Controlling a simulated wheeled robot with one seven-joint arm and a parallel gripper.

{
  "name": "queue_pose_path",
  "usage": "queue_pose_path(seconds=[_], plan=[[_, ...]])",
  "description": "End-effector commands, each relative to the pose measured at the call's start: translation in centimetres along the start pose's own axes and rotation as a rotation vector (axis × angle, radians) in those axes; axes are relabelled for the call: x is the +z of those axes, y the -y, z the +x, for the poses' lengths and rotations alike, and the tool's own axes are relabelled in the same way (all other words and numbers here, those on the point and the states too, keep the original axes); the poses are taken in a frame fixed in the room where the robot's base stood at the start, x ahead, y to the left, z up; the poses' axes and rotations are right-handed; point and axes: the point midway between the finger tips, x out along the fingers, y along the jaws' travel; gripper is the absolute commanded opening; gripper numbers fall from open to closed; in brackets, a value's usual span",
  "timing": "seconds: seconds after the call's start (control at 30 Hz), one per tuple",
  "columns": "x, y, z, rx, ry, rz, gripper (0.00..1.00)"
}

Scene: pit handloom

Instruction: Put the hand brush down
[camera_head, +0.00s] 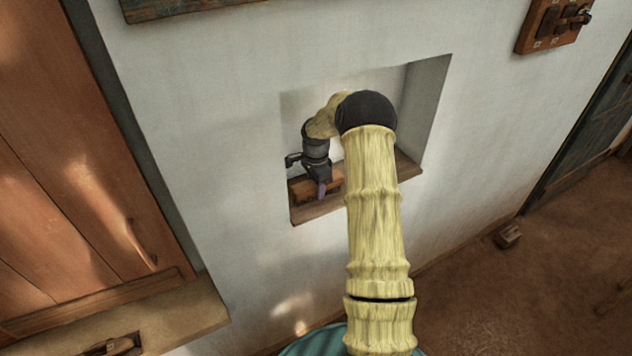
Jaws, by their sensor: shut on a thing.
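My gripper (321,175) points down inside a recessed wall niche (425,110). Its jaws are shut on a brown wooden piece, which I take to be the hand brush (303,189). It lies low in the niche, just above or on the wooden sill (310,213); I cannot tell whether it touches. A small purple bit shows at the fingertips. My arm hides the right part of the niche and perhaps part of the brush.
A wooden shutter or door (70,150) stands at the left, above a ledge (180,318). A switch board (553,25) hangs at upper right. A small block (508,236) lies on the brown floor by the wall. The niche walls stand close around my gripper.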

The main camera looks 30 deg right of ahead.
Motion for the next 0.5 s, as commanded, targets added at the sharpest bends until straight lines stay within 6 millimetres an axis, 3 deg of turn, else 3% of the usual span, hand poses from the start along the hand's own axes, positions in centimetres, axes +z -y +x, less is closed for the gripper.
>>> queue_pose_path(seconds=[0.4, 0.43, 0.5], plan=[[0.02, 0.08, 0.52, 0.000, -0.001, 0.000, 0.07], [0.03, 0.07, 0.46, 0.000, 0.000, 0.000, 0.47], [0.03, 0.06, 0.42, 0.000, 0.000, 0.000, 0.61]])
